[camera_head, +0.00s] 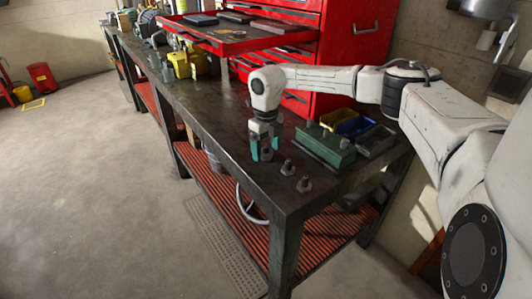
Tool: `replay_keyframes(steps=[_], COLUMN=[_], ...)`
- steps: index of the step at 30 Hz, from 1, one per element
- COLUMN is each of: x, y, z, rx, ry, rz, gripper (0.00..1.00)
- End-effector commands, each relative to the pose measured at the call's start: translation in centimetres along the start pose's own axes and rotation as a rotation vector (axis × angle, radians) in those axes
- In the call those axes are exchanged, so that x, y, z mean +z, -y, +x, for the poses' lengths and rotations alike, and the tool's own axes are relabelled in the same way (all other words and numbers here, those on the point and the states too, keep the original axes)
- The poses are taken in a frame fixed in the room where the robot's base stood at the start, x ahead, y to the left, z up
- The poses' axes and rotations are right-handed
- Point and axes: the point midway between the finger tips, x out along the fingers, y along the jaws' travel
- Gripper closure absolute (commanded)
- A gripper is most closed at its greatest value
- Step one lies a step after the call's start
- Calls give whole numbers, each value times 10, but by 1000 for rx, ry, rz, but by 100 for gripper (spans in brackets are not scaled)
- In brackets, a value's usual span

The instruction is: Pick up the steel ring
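My gripper (265,155) points down at the front edge of the dark workbench (215,112). Its two teal fingers are apart, and I make out nothing held between them. No steel ring is clearly identifiable on the bench top. Two small dark metal pieces with upright studs, one (287,168) nearer the gripper and one (304,185) nearer the bench corner, stand just right of the gripper. A pale grey curved band (245,208) shows below the bench top by the lower shelf; I cannot tell whether it is a full ring.
A green block with studs (325,147) and yellow, blue and grey bins (376,141) stand right of the gripper. A red tool cabinet (345,60) with an open drawer (235,40) rises behind. A yellow object (186,66) sits farther left. The bench between is clear.

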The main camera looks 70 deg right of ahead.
Motion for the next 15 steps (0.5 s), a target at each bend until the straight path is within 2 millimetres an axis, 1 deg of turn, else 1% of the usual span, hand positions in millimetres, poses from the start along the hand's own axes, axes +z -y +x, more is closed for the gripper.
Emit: replay_keyframes(steps=[1,2,15], x=[0,0,0], y=[0,0,0], z=[0,0,0], rx=[0,0,0], ry=[0,0,0], rz=[0,0,0], gripper=[29,32,74])
